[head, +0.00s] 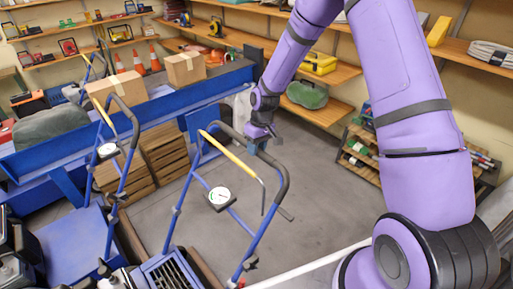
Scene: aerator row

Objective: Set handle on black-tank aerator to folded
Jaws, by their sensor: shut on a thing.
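The nearest aerator has a blue tube handle (181,200) with a black grip bar (281,178) across its top. The handle stands raised and leans toward the right. A yellow rod (229,155) and a white round gauge (219,197) are on it. My gripper (258,140) is at the far part of the black grip bar and is shut on it; my fingers partly cover the contact. The machine's lower body, with a dark grille (170,276), is cut off by the bottom edge, so I cannot tell its tank colour.
Another aerator handle (122,172) with a gauge stands to the left. A long blue bench (165,112) carries cardboard boxes (185,68) and orange cones. Wooden crates (163,153) stand below it. Shelves line the walls. The grey floor (325,165) right of the handle is clear.

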